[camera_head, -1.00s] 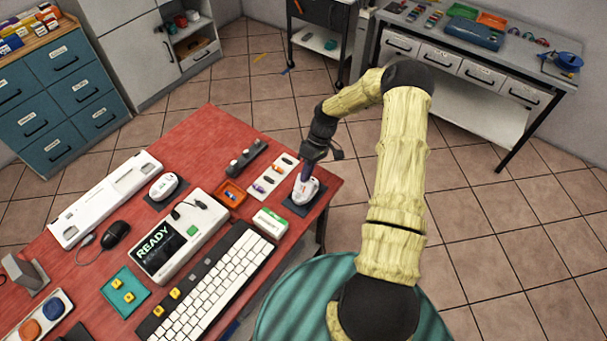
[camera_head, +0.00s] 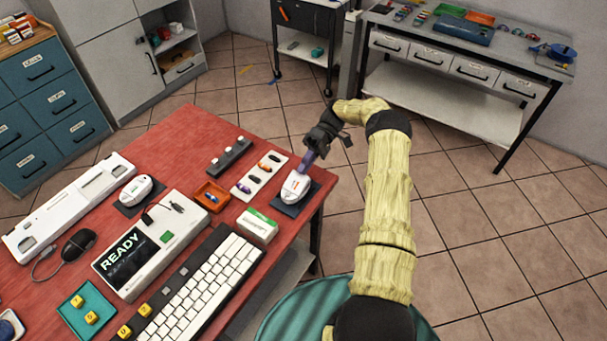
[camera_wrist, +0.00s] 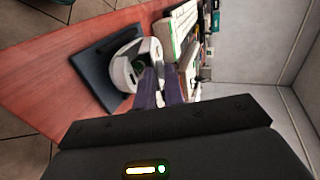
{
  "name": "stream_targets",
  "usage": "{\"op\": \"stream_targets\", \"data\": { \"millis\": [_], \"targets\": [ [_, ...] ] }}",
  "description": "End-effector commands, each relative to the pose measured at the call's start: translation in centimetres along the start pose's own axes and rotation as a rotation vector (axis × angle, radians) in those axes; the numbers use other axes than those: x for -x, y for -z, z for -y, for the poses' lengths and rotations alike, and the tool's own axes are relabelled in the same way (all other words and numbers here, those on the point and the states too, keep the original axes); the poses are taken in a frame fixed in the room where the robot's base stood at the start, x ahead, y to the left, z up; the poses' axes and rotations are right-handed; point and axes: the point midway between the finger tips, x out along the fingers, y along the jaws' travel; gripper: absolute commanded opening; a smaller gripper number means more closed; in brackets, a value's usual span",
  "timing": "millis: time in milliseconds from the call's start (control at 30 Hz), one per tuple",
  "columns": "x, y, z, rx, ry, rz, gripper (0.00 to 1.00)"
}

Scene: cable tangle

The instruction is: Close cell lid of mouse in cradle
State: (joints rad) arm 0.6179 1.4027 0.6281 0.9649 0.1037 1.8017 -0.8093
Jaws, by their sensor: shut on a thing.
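The white mouse (camera_head: 296,186) sits in a dark flat cradle (camera_head: 315,190) at the table's right corner. My gripper (camera_head: 305,166) is at the mouse's far end, its purple fingers slanting down to it. In the wrist view the mouse (camera_wrist: 122,72) lies on the dark blue cradle (camera_wrist: 92,62), with a dark opening and some green in its top. My fingers (camera_wrist: 158,88) are close together at the mouse's edge and shut on a small pale part, which looks like its cell lid. The fingers hide most of that part.
A white strip with several coloured cells (camera_head: 262,172) and a white-green box (camera_head: 257,226) stand close to the left. An orange tray (camera_head: 212,196), a READY tester (camera_head: 150,245) and a keyboard (camera_head: 205,290) lie farther left.

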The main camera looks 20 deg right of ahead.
Motion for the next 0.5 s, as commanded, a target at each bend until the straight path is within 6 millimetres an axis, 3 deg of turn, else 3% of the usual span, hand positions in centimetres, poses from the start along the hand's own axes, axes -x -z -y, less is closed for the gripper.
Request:
{"op": "stream_targets", "data": {
  "millis": [33, 100, 500],
  "targets": [
    [-0.33, 0.05, -1.01, 0.0, 0.023, -0.001, 0.0],
    [-0.31, 0.02, -1.2, 0.0, 0.055, 0.0, 0.0],
    [-0.14, -0.01, -1.41, -0.001, 0.148, 0.002, 0.0]
  ]
}}
